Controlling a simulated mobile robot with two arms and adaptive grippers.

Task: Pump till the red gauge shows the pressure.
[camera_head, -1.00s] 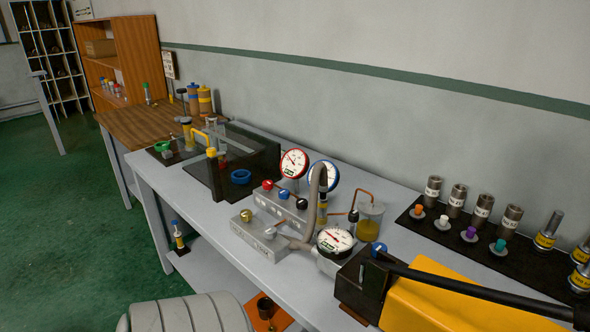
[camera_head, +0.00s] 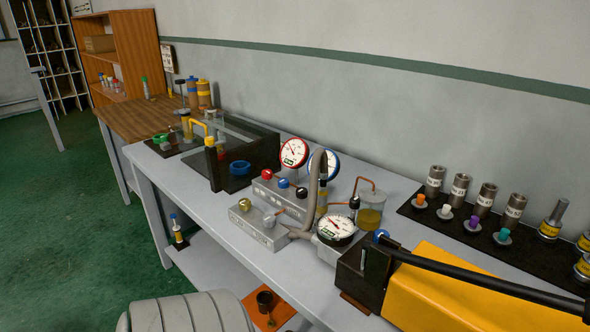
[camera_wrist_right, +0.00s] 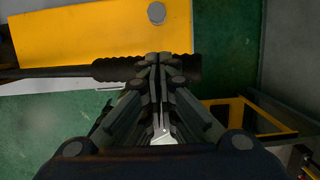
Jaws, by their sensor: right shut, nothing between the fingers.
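The red-rimmed gauge (camera_head: 294,153) stands at the back of a grey valve block on the bench. Its needle seems to point up and left; the numbers are too small to read. The hand pump has a yellow body (camera_head: 450,290), a black head (camera_head: 362,272) and a long black lever (camera_head: 480,272) running to the right edge in the head view. In the right wrist view my right gripper (camera_wrist_right: 155,65) is shut, with its fingertips over the lever's ribbed black grip (camera_wrist_right: 118,69); contact is unclear. My left gripper is not in view.
A blue-rimmed gauge (camera_head: 325,165) and a black-rimmed gauge (camera_head: 336,229) stand nearby. Red, blue, black and brass knobs top the valve blocks (camera_head: 258,228). An oil jar (camera_head: 370,210) is behind the pump. A black mat (camera_head: 430,212) carries fittings at right.

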